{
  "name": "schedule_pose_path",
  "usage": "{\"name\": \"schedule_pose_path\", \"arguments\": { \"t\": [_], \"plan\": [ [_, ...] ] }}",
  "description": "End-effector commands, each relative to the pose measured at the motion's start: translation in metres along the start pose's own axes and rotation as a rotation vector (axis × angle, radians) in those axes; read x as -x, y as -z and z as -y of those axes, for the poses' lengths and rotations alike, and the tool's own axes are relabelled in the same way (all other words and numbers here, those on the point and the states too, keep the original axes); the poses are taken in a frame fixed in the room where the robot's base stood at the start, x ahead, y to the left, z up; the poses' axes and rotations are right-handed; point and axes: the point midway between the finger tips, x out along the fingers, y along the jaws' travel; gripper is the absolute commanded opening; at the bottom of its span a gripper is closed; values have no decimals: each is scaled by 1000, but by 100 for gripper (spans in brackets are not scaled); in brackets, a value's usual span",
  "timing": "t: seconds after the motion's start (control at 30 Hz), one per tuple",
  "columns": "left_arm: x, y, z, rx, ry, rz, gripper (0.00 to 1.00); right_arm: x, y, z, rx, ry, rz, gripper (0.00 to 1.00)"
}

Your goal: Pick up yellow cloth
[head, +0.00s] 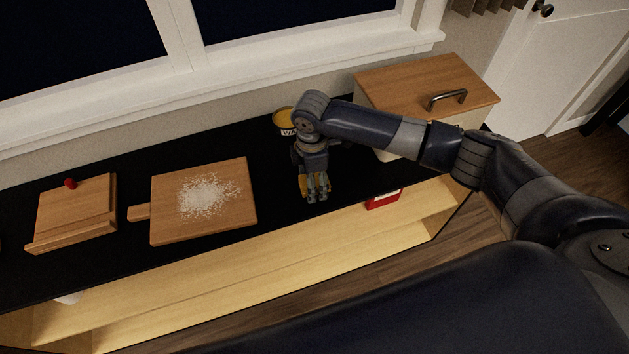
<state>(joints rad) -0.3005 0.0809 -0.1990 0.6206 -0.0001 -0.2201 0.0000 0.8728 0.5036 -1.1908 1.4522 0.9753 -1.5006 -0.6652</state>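A small patch of yellow (302,184), which looks like the yellow cloth, shows beside the fingers of my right gripper (317,196). Most of it is hidden behind the gripper. The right gripper points down at the black counter, near its front edge, right of the cutting board. Its fingers look close together, but I cannot tell whether they are shut on the cloth or only around or above it. My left gripper is not in view.
A cutting board (242,213) with white grains and a wooden stand (80,210) with a red knob are left. A yellow container (282,121) stands behind my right wrist. A wooden-lidded box (400,86) is right; a red box (384,201) is by the front edge.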

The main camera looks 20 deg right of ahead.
Motion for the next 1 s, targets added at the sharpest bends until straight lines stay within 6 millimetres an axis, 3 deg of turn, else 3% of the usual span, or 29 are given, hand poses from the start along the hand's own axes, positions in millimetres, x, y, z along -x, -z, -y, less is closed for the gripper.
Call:
{"name": "schedule_pose_path", "arguments": {
  "t": [0.07,0.3,0.73,1.0],
  "plan": [
    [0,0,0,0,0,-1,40,0,0,0,0,0,0,65],
    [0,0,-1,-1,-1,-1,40,0,0,0,0,0,0,17],
    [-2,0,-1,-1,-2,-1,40,5,1,0,0,0,-1,17],
    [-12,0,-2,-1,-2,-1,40,37,1,-1,1,-4,-3,17]
  ]
}}
